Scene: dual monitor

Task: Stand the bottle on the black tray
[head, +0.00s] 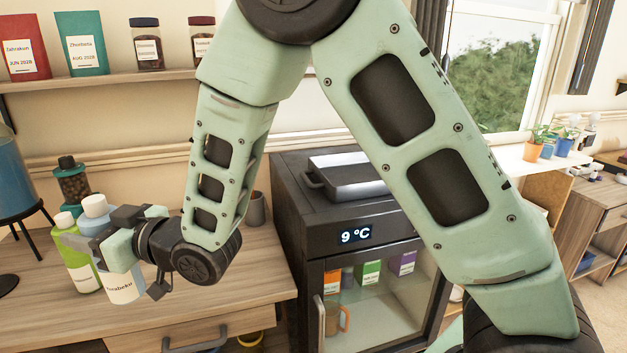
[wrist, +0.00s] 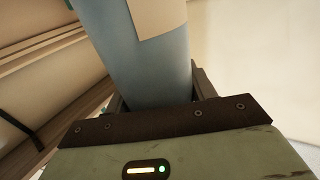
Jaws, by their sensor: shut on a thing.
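A pale blue-grey bottle (head: 123,288) with a light cap and a white label is at the left over the wooden counter. My gripper (head: 112,243) is shut around its upper body. In the wrist view the bottle (wrist: 135,55) stands between the jaws, its pale label partly in view. It looks roughly upright; I cannot tell whether its base touches the counter. I see no plainly separate black tray.
A green bottle (head: 82,272) stands close beside the held bottle. A dark spice jar (head: 72,182) and a blue vessel on a black stand (head: 14,170) are behind. A grey cup (head: 256,208) stands near the fridge (head: 312,240). The counter (head: 225,290) is bare at front right.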

